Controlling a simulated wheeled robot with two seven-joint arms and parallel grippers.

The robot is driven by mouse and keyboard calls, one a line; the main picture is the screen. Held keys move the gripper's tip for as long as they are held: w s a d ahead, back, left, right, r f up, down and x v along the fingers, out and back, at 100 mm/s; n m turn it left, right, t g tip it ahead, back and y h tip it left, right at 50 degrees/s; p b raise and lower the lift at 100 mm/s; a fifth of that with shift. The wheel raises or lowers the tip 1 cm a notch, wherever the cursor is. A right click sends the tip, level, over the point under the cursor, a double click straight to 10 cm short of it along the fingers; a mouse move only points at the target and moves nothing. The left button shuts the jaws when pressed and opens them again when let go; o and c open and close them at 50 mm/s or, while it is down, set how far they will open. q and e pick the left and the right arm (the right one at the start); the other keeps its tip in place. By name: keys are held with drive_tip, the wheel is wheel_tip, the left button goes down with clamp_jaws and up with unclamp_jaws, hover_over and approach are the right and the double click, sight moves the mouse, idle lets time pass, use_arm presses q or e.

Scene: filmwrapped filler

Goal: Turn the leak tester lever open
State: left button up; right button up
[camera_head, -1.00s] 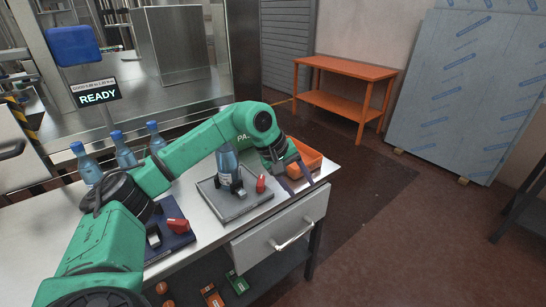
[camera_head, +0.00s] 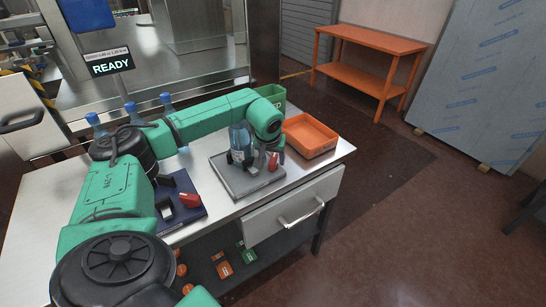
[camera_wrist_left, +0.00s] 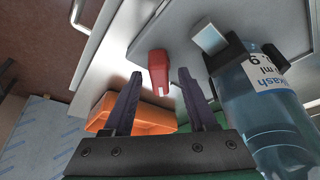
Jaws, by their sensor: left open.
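The leak tester (camera_head: 243,182) is a grey plate on the bench, with a blue bottle (camera_head: 238,138) standing in a black clamp. Its red lever (camera_head: 273,162) is at the plate's right side. My left gripper (camera_head: 264,156) is over that side, partly hidden by its own wrist. In the left wrist view the left gripper (camera_wrist_left: 159,76) is open, and the red lever (camera_wrist_left: 158,70) shows between and just beyond its fingertips. I cannot tell whether they touch. The bottle (camera_wrist_left: 265,105) is close beside the fingers at right. My right gripper is not in view.
An orange tray (camera_head: 310,137) and a green bin (camera_head: 272,95) stand close by the tester. A dark blue fixture with another red handle (camera_head: 189,200) is to its left. Several bottles (camera_head: 134,112) stand at the back. A READY sign (camera_head: 110,63) rises behind.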

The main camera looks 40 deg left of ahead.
use_arm(q)
clamp_jaws()
drive_tip(key=shift+w, duration=0.1)
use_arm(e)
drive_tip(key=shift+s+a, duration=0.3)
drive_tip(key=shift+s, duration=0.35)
